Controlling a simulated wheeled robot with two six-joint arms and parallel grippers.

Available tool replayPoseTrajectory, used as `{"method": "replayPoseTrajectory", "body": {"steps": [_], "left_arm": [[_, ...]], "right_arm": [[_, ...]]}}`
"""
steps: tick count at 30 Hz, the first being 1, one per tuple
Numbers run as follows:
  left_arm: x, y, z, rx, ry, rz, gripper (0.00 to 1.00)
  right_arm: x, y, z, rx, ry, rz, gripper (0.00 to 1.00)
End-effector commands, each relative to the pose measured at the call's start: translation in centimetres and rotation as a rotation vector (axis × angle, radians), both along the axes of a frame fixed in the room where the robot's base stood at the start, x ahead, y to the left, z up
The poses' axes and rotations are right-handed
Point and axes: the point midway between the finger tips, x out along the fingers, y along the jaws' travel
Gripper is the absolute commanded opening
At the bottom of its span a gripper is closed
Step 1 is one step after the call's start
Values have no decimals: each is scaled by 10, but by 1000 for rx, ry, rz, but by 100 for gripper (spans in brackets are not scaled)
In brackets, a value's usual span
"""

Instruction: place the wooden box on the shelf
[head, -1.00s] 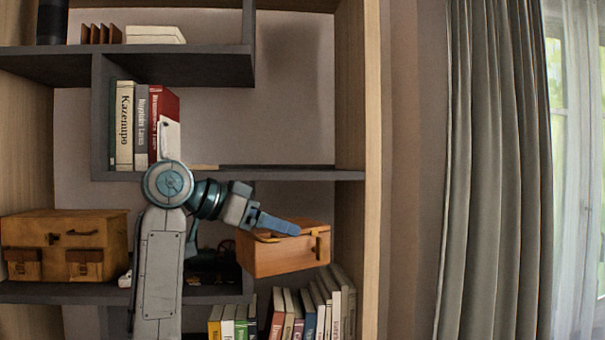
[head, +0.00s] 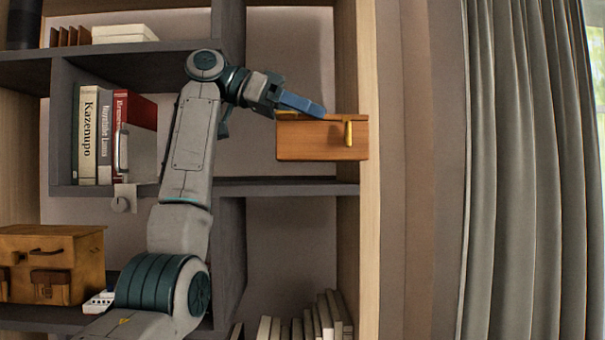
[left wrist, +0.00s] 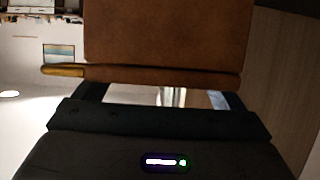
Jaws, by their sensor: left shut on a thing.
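The wooden box (head: 322,142) is orange-brown with a brass clasp on its front. In the head view it hangs above the right part of the dark middle shelf board (head: 290,189), with a gap below it. It looks about level. My left gripper (head: 302,106) is shut on the box at its top left. In the left wrist view the box (left wrist: 165,32) fills the top middle, close to the fingers (left wrist: 155,97). The exact grip point is partly hidden. My right gripper is not in view.
Books (head: 105,135) stand on the middle shelf to the left, behind my arm. The light wooden side panel (head: 362,230) rises close to the box's right. A brown case (head: 55,255) sits lower left, and more books (head: 315,318) stand at the bottom. The middle board's right part looks clear.

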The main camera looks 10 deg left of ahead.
Motion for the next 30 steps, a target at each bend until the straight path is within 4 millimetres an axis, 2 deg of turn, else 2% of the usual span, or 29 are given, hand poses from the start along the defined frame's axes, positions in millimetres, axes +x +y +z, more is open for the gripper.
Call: {"method": "replayPoseTrajectory", "body": {"steps": [1,5,12,18,22,30], "left_arm": [[6,6,7,-3,-2,3,20],[30,20,8,-4,0,4,20],[76,47,2,-4,0,4,20],[105,65,-2,-4,-1,3,20],[117,72,-6,-3,-3,2,20],[127,77,-9,-3,-4,3,20]], "right_arm": [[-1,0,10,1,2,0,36],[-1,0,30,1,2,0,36],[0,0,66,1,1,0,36],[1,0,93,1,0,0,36],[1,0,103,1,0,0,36],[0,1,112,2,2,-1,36]]}}
